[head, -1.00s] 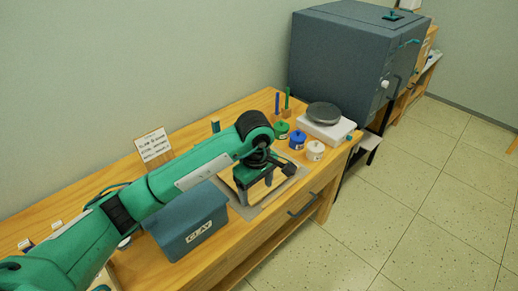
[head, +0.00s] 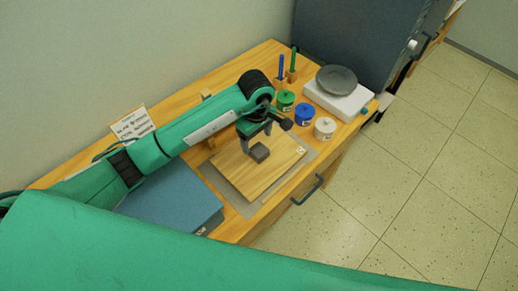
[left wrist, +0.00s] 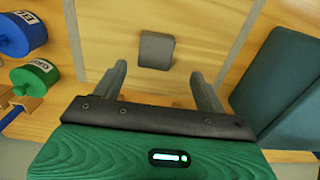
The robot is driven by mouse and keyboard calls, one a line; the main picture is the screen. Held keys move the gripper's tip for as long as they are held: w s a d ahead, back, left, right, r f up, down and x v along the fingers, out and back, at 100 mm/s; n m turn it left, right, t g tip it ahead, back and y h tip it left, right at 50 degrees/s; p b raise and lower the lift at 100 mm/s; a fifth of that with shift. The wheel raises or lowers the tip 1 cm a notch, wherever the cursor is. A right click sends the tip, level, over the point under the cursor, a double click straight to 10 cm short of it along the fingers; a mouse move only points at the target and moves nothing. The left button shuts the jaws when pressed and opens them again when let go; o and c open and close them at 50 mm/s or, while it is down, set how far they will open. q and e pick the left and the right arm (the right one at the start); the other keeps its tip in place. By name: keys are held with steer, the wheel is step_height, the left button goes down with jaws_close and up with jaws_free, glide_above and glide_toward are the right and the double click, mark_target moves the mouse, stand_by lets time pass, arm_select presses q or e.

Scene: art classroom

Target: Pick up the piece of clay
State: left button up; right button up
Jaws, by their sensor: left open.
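The piece of clay (head: 260,153) is a small dark grey block on a light wooden board (head: 285,172). In the left wrist view the clay (left wrist: 156,50) lies beyond the fingertips, roughly centred between them. My left gripper (head: 258,136) hangs over the board with the clay just below it in the head view. In the left wrist view the gripper (left wrist: 160,78) has its two fingers spread apart with nothing between them. My right gripper is not in view.
Green (head: 285,97), blue (head: 306,112) and white (head: 325,127) jars stand behind the board, beside a scale (head: 345,98). A blue box (head: 172,194) lies left of the board. A sign (head: 132,123) stands near the wall.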

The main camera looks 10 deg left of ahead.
mark_target(259, 153)
arm_select(q)
steer(key=shift+w+f, duration=0.1)
steer(key=shift+f, duration=0.5)
steer(key=shift+f+p, duration=0.25)
steer(key=shift+p, duration=0.05)
steer(key=f, duration=0.1)
steer(key=f+p, duration=0.1)
steer(key=f, duration=0.1)
steer(key=shift+w+d+f+p, duration=0.1)
steer(key=shift+d+f+p, duration=0.05)
steer(key=shift+d+p, duration=0.2)
steer(key=shift+f, duration=0.6)
steer(key=shift+c, duration=0.8)
steer(key=c, duration=1)
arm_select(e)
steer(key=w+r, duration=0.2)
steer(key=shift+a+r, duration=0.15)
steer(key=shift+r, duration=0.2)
